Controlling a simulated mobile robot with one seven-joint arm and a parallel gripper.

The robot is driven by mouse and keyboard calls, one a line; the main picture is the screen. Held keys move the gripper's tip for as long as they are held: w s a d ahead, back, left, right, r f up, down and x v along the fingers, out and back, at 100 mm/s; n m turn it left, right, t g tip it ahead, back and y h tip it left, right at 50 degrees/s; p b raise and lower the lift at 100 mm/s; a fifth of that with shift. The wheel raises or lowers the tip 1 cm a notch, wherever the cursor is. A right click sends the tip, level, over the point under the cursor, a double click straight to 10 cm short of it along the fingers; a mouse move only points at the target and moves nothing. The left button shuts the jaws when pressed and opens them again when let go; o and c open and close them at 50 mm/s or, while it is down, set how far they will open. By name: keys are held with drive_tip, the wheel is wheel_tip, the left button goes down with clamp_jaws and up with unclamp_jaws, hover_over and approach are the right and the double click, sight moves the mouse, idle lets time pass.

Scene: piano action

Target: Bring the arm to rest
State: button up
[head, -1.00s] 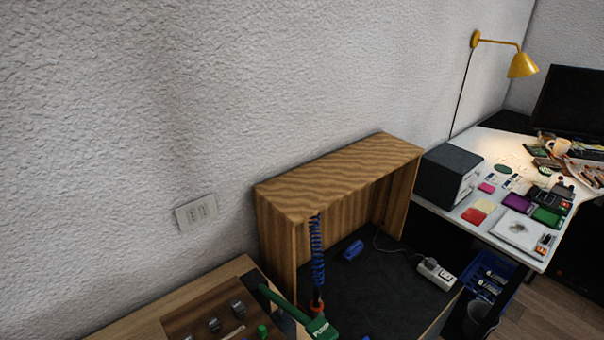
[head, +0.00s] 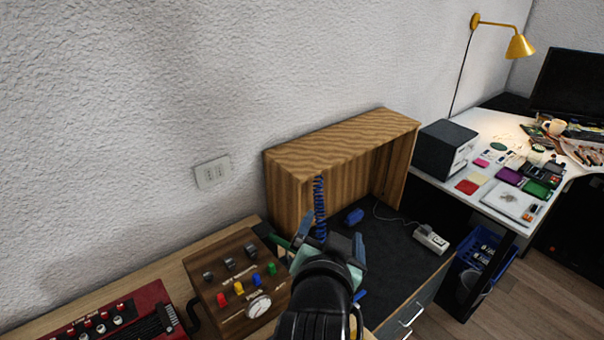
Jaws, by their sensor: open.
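My gripper (head: 333,240) shows at the bottom middle of the head view, at the end of my black arm. Its two fingers stand apart, and I see nothing held between them. It is over the left part of the dark mat (head: 395,262), in front of the wooden shelf box (head: 345,140). A blue coiled hose (head: 320,205) hangs just behind the gripper. A green handle (head: 280,240) shows partly to its left; the rest is hidden behind the gripper.
A wooden control box (head: 237,262) with coloured knobs and a gauge stands left of my arm. A red device (head: 105,318) lies farther left. A white power strip (head: 431,240) and a small blue object (head: 354,216) lie on the mat. A white desk (head: 490,207) with clutter stands right.

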wheel_tip(320, 180, up, 14)
drive_tip(key=a+n+t, duration=0.2)
drive_tip(key=t, duration=0.2)
drive_tip(key=s+a+r+n+t+y, duration=0.1)
drive_tip(key=s+r+t, duration=0.4)
drive_tip(key=r, duration=0.8)
drive_tip(key=s+a+r+n+t+y, duration=0.1)
drive_tip(key=s+r+n+t, duration=0.2)
drive_tip(key=s+r, duration=0.5)
wheel_tip(320, 180, up, 5)
drive_tip(key=shift+s+a+f+t, duration=0.15)
drive_tip(key=shift+s+a+t, duration=0.25)
drive_tip(key=shift+t, duration=0.5)
